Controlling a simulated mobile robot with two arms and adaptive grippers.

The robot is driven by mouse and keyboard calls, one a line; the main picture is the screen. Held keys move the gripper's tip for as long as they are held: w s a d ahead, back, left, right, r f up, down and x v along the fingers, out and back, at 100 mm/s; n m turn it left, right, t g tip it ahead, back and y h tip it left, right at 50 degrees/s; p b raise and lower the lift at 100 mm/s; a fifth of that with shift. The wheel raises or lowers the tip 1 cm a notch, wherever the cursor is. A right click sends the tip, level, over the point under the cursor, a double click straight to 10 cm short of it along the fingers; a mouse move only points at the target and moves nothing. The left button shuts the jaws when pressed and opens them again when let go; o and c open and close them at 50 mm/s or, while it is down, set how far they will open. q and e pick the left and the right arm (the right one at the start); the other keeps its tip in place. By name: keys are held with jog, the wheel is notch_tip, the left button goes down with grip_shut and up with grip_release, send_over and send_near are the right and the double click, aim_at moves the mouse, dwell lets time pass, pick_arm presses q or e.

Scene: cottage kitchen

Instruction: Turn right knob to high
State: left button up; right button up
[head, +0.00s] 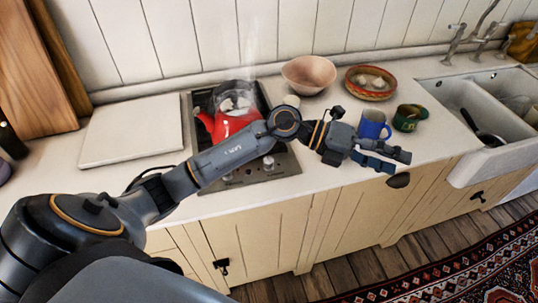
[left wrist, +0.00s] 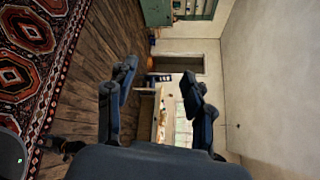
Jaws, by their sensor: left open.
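The hob (head: 284,166) is set in the counter, with small knobs along its front edge. The right knob (head: 268,162) shows just below my left forearm; its setting is too small to read. A red kettle (head: 222,127) stands on the hob with steam above it. My left gripper (head: 396,163) is open and empty, to the right of the hob, near the counter's front edge and in front of the blue mug. In the left wrist view the spread fingers (left wrist: 158,82) have nothing between them. My left arm crosses over the hob and hides part of it.
A blue mug (head: 373,126), a green mug (head: 408,117), a pink bowl (head: 309,73) and a patterned bowl (head: 371,84) stand right of the hob. A white sink (head: 450,98) is farther right. A pale board (head: 133,130) lies left. A patterned rug (head: 470,265) covers the floor.

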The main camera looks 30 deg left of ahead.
pick_arm(q)
jog(key=w+a+f+m+g+y, duration=0.2)
jog(key=a+f+y, duration=0.45)
jog(key=a, duration=0.25)
jog(key=r+n+g+y, duration=0.1)
jog(key=n+g+y, duration=0.1)
jog(key=y, duration=0.7)
send_over(269, 159)
notch_tip(269, 159, down, 13)
jog(key=p, duration=0.4)
jog(key=shift+f, duration=0.15)
pick_arm(e)
jog(key=r, duration=0.4)
jog(key=shift+d+r, duration=0.15)
jog(key=shift+d, duration=0.1)
pick_arm(q)
jog(key=shift+c, duration=0.4)
grip_shut()
